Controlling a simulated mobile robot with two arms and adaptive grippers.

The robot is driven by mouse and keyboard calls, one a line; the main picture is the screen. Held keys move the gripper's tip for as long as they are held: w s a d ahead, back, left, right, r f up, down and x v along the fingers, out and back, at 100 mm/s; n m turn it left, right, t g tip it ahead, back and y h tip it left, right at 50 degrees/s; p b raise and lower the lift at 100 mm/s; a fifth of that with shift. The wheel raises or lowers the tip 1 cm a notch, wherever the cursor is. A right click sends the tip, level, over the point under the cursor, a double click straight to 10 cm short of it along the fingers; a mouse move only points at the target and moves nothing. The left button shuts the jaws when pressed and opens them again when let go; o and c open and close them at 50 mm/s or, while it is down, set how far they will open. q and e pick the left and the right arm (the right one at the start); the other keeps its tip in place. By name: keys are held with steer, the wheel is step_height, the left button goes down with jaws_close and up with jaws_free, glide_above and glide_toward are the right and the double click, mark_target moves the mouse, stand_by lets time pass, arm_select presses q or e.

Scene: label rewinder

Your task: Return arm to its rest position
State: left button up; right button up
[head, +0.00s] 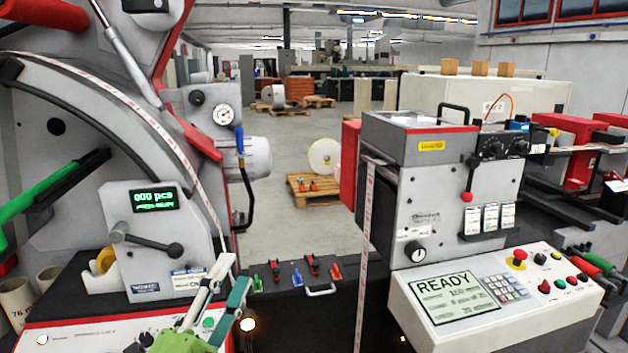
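My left gripper (233,272) comes in from the bottom left, with one pale finger and one green finger. The fingers stand apart with a gap between them, and I see nothing held. It is in front of the left machine's lower panel, beside the white label strip. On the left machine, a green-handled lever (40,200) sticks out at the far left. My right gripper is not in view.
A right-hand machine has a control panel (497,295) reading "READY". A label strip (367,255) hangs at its left side. A dark box (292,291) with small coloured clamps stands between the machines. A pallet (313,190) stands on the open floor behind.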

arm_select(q)
steer(key=s+a+f+n+g+y, duration=0.2)
steer(key=a+f+n+g, duration=0.15)
steer(key=f, duration=0.45)
steer(key=s+a+f+n+g+y, duration=0.2)
steer(key=f+n+y, duration=0.1)
steer(key=f+n, duration=0.3)
steer(key=s+a+f+n+g+y, duration=0.2)
steer(key=a+f+n+g, duration=0.1)
steer(key=f, duration=0.6)
steer(key=s+d+f+n+g, duration=0.1)
steer(key=s+f+n+g, duration=0.1)
steer(key=s+f+g, duration=0.5)
steer(key=s+d+f+n+g, duration=0.1)
steer(key=s+f+n+g, duration=0.15)
steer(key=s+f, duration=1.1)
steer(key=f, duration=0.9)
steer(key=s+f, duration=0.2)
steer(key=f, duration=0.9)
steer(key=s+a+f+g, duration=0.1)
steer(key=s+f, duration=0.7)
steer(key=s+a+f+g, duration=0.1)
steer(key=s+a+f, duration=0.1)
steer(key=s+f, duration=0.6)
steer(key=shift+s+a+f+h, duration=0.2)
steer(key=shift+s+a+h, duration=0.1)
steer(key=shift+s, duration=0.15)
